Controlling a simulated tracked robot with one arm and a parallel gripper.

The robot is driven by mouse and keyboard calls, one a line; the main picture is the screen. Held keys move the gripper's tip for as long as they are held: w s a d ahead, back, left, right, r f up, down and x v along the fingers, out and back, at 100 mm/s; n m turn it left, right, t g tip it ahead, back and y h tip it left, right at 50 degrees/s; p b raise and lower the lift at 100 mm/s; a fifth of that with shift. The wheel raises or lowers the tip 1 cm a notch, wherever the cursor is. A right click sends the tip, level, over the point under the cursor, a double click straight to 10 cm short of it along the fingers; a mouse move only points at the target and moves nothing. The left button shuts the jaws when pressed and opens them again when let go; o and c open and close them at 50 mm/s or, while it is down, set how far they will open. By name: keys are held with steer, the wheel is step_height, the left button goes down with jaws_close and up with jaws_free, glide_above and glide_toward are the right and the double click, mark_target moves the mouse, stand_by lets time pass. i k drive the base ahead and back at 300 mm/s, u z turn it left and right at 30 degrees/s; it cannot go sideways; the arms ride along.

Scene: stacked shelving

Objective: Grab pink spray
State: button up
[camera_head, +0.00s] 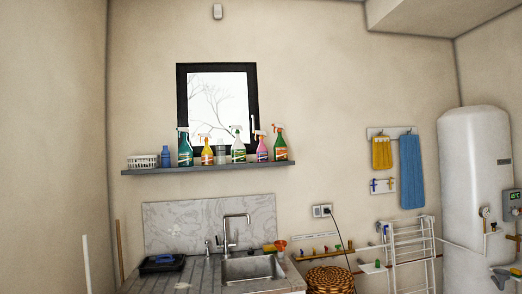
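The pink spray bottle (262,149) stands upright on a dark wall shelf (205,169) below a window. It is near the right end of the shelf. A green spray bottle (280,146) stands close on its right, and a white and green spray bottle (238,147) stands on its left. My gripper does not show in this view, and the shelf is some way off across the room.
The shelf also holds a yellow spray (207,153), a teal spray (185,149), a blue bottle (166,156) and a white basket (142,161). Below are a sink (252,268) with a tall faucet (226,235). A drying rack (411,254) and white boiler (472,190) stand right.

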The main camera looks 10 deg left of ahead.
mark_target(262, 152)
steer(key=z, duration=0.4)
steer(key=i, duration=1.8)
steer(key=z, duration=0.3)
steer(key=i, duration=1.75)
steer(key=u, duration=0.55)
steer(key=i, duration=1.3)
steer(key=u, duration=1.45)
steer(key=i, duration=0.95)
steer(key=u, duration=0.5)
steer(key=k, duration=0.75)
steer(key=u, duration=0.35)
steer(key=i, duration=0.2)
steer(key=z, duration=0.15)
